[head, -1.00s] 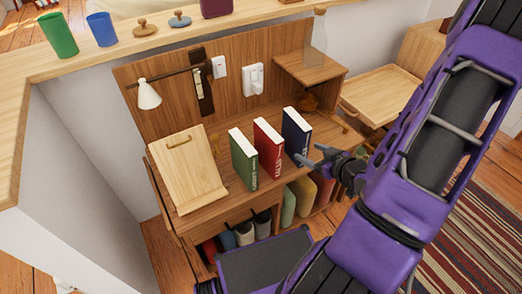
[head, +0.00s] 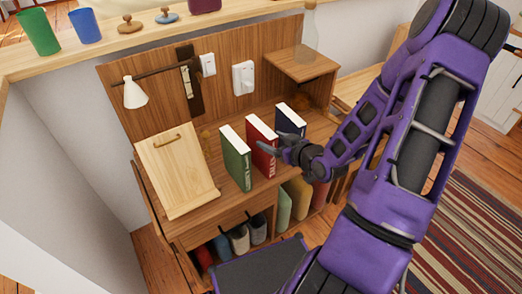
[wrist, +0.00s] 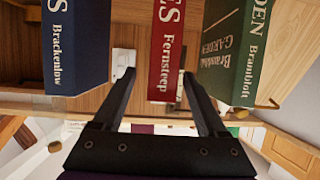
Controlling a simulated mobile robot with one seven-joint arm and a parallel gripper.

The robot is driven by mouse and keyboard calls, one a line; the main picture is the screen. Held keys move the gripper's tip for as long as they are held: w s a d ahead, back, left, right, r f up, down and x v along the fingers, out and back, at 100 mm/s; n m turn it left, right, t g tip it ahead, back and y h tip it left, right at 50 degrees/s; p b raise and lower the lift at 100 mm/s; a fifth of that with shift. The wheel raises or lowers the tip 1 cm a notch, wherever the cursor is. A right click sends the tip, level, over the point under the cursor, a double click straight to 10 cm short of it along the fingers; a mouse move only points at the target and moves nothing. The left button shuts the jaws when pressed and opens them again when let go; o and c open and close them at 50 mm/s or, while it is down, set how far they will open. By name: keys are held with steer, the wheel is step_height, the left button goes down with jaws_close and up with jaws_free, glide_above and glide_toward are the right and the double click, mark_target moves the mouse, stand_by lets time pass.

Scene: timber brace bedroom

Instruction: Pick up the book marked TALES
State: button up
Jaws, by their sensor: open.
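Three upright books stand in a row on the wooden desk. The red book (head: 260,133) is in the middle, and its spine shows a partly hidden title; in the wrist view the red spine (wrist: 166,50) reads "ES" and "Fernsteep". The green book (head: 235,160) stands to its left in the head view, its spine ending in "DEN". The blue book (head: 290,119) stands to its right, partly behind my gripper. My gripper (head: 270,147) is open in front of the red spine. In the wrist view its fingers (wrist: 158,78) lie either side of the red book's lower spine; contact cannot be told.
A slanted wooden stand (head: 178,172) is left of the books. A white lamp (head: 134,94) hangs from the back panel. A raised shelf (head: 303,64) is at the back right. Shoes (head: 240,240) and more books (head: 300,197) sit below the desk.

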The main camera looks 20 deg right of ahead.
mark_target(261, 137)
steer(key=x, duration=0.4)
steer(key=b+x, duration=0.1)
steer(key=x, duration=0.1)
steer(key=shift+a+f, duration=0.15)
steer(key=shift+f, duration=0.2)
jaws_close()
